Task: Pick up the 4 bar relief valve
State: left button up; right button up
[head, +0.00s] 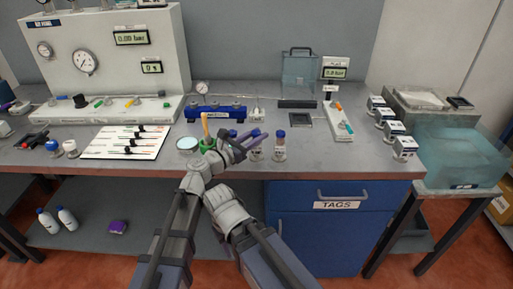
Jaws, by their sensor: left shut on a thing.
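My left gripper (248,142) is over the middle of the bench, with its fingers pointing to the right. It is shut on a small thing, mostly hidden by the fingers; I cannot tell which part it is. A small clear-bodied part with a blue cap (280,147) stands upright just right of the fingers. Another similar part (256,154) stands partly behind the fingers. Their labels are too small to read, so I cannot pick out the 4 bar relief valve.
A blue block (215,113) with a gauge stands behind the gripper. A green holder (207,145) with an orange handle and a round dish (187,143) are close on its left. The bench front near the drawer is clear.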

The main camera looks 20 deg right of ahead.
pick_arm(q)
grip_shut()
jog(key=shift+r, duration=0.25)
pick_arm(e)
jog(key=shift+r, duration=0.2)
